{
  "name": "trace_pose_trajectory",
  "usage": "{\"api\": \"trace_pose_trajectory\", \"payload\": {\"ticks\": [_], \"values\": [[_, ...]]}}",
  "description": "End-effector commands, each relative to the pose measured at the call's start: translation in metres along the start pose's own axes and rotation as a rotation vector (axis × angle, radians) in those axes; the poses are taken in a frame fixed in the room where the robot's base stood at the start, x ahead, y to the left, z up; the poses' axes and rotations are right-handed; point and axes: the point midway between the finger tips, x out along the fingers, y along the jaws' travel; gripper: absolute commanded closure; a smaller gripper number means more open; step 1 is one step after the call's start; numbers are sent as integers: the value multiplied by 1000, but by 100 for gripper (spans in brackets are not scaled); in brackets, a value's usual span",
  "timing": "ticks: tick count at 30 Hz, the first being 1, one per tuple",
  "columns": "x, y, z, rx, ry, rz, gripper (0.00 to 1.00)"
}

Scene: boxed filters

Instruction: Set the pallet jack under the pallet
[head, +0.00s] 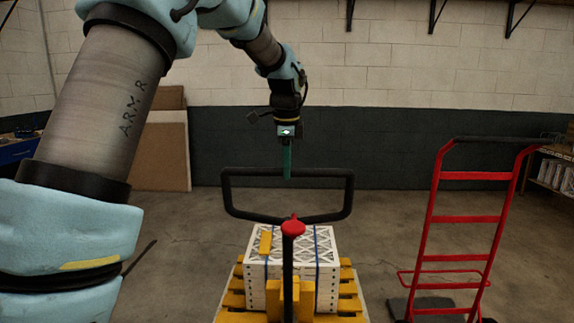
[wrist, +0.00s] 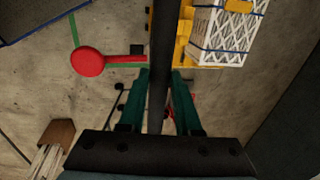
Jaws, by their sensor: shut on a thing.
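The pallet jack's black loop handle (head: 341,203) stands upright in the middle of the head view, with a red knob (head: 293,227) at its neck. My gripper (head: 287,174) is at the loop's top bar. In the wrist view my green fingers (wrist: 160,100) close around the black bar (wrist: 160,45), and the red knob (wrist: 88,61) shows to the left. The yellow pallet (head: 348,302) is beyond the handle, bearing white boxed filters (head: 318,240) with blue straps. The jack's forks are hidden, so I cannot tell how far they lie under the pallet.
A red hand truck (head: 460,257) stands on the right. Brown boards (head: 163,150) lean on the back wall at left. Shelving (head: 550,172) is at the far right. Bare concrete floor (head: 375,240) lies between the pallet and the hand truck.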

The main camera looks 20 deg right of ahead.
Motion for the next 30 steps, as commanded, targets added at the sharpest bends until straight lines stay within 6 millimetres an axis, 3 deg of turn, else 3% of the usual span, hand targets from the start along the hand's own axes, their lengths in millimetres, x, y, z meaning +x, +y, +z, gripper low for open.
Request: {"api": "trace_pose_trajectory", "payload": {"ticks": [12,13,19,30], "values": [[-2,-5,1,-1,1,-16,100],[-2,-6,1,-1,1,-16,64],[-1,-4,1,-1,0,-12,42],[-5,-2,0,0,1,-8,39]]}}
